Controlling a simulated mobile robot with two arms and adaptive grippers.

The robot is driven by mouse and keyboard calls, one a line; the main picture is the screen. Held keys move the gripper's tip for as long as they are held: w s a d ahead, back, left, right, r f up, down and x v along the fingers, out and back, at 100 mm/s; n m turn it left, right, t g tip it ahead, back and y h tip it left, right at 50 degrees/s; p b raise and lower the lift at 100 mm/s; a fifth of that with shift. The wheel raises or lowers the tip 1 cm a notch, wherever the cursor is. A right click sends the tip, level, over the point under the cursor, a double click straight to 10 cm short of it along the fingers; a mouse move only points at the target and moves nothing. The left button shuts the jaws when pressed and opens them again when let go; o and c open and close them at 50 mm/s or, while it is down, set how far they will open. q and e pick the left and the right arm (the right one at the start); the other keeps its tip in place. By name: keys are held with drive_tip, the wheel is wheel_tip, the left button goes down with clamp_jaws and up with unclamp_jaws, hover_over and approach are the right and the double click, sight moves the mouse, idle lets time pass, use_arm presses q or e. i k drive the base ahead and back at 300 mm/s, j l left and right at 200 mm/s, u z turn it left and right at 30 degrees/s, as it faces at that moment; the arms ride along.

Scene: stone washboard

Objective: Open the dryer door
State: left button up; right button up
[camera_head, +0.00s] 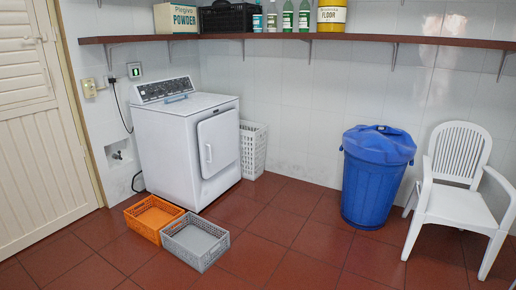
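A white dryer (161,147) stands in the left back corner with its control panel along the back of its top. Its front faces right and toward me. The dryer door (219,142) is a rounded square panel on that front and looks shut. A white handle (209,153) runs upright near the door's left edge. Neither of my grippers shows in the head view.
An orange crate (153,236) and a grey crate (195,262) lie on the floor before the dryer. A white basket (265,151) stands beside it against the wall. A blue bin (357,200) and white chair (426,205) stand right. Red floor tiles (290,225) are clear between.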

sight(218, 135)
drive_tip(key=i+z, duration=0.25)
drive_tip(key=i, duration=2.05)
